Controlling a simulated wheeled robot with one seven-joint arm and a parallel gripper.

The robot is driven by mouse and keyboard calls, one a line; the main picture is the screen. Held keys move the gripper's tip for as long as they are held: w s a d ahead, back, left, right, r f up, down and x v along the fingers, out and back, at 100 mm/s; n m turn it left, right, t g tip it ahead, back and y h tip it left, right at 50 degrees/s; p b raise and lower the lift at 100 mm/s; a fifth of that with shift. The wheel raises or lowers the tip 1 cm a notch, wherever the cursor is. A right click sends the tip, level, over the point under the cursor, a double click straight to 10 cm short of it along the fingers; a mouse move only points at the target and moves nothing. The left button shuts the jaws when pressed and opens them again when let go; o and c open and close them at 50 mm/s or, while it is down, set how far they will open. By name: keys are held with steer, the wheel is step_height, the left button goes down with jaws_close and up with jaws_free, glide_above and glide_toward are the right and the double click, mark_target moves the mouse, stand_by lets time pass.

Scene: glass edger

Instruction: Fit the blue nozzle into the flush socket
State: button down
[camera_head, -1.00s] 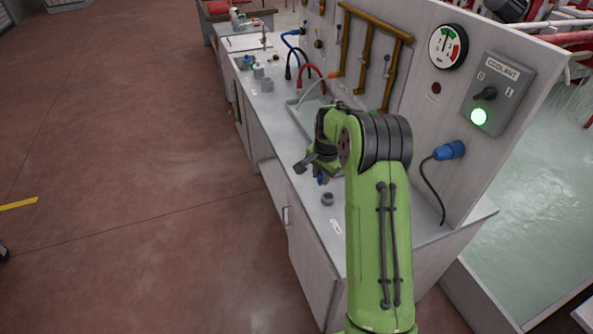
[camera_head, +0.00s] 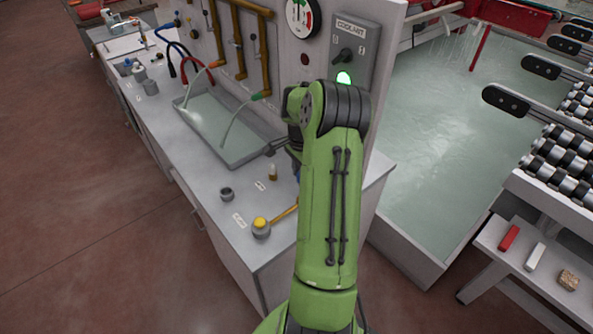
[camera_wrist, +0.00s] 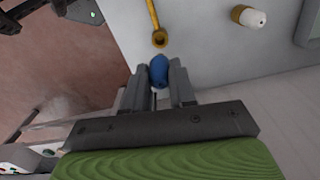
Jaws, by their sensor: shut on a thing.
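The blue nozzle (camera_wrist: 158,75) is held between the two grey fingers of my gripper (camera_wrist: 158,70) in the wrist view. My gripper is shut on it, with its rounded blue end showing between the fingertips. In the head view my green arm hides most of the gripper and the nozzle. A small grey round cup (camera_head: 227,195) stands on the bench near paper labels. I cannot tell which thing is the flush socket.
A small bottle (camera_head: 273,173) stands behind. A shallow tray (camera_head: 224,125) with hoses lies along the panel. Water-filled basin (camera_head: 440,130) lies to the right.

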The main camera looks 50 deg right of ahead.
steer(key=shift+f+b, duration=0.25)
steer(key=shift+b, duration=0.1)
step_height(320, 180, down, 5)
steer(key=b, duration=0.4)
steer(key=shift+f, duration=0.2)
steer(key=shift+f+b, duration=1.35)
steer(key=shift+f, duration=0.2)
stand_by(0.7)
steer(key=c, duration=0.8)
jaws_free()
steer(key=shift+c, duration=0.2)
step_height(320, 180, up, 16)
steer(key=p, duration=0.2)
steer(key=shift+f+p, duration=0.1)
steer(key=shift+p, duration=0.2)
